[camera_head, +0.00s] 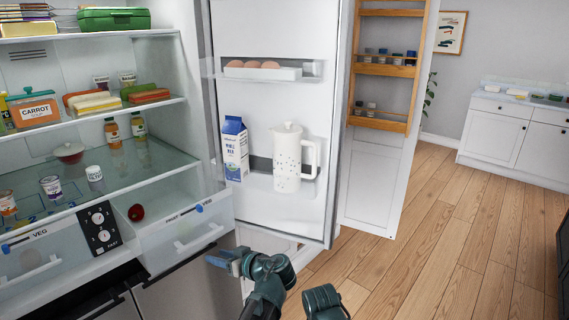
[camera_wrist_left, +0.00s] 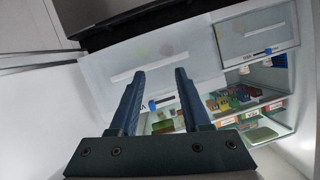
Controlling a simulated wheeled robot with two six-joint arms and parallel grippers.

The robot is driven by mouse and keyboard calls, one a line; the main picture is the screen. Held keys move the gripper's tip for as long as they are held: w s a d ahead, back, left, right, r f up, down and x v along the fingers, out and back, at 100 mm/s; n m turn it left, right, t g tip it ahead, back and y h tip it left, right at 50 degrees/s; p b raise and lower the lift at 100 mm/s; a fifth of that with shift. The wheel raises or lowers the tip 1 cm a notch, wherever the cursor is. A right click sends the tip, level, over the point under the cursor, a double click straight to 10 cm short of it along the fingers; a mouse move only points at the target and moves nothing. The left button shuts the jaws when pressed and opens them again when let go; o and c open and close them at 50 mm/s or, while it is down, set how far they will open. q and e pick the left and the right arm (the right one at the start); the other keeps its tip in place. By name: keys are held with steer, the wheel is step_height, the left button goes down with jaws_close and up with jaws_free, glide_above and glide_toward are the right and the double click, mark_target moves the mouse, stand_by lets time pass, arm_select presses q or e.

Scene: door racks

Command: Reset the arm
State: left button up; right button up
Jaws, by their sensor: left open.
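My left arm (camera_head: 266,285) comes up from the bottom of the head view. Its gripper (camera_head: 222,262) is in front of the fridge's lower drawers, left of the open fridge door's bottom edge. In the left wrist view the two dark fingers of the left gripper (camera_wrist_left: 161,72) stand apart with nothing between them. Beyond them in that view is a pale drawer front (camera_wrist_left: 170,65). My right gripper is not in view.
The fridge door (camera_head: 275,40) stands open, holding a milk carton (camera_head: 235,150), a white pitcher (camera_head: 288,160) and eggs (camera_head: 262,64). A wooden door rack (camera_head: 365,125) stands behind it. Fridge shelves (camera_head: 25,145) hold food at left. Wooden floor (camera_head: 440,240) at right is clear.

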arm_select(q)
steer(key=s+f+m+g+h, duration=0.45)
steer(key=s+f, duration=0.25)
steer(key=f, duration=0.3)
steer(key=s+d+f+m+g+h, duration=0.2)
steer(key=s+d+f+m+h, duration=0.25)
steer(key=h, duration=0.25)
steer(key=s+d+r+m+p, duration=0.2)
steer(key=s+d+r+p, duration=0.1)
steer(key=d, duration=0.3)
steer(key=s+d+r+m+g+p, duration=0.1)
steer(key=s+d+r+p, duration=0.3)
steer(key=d+r+p, duration=0.1)
steer(key=shift+d+m, duration=0.4)
steer(key=shift+d, duration=0.45)
steer(key=shift+s+r+y, duration=0.1)
steer(key=shift+y, duration=0.15)
stand_by(0.4)
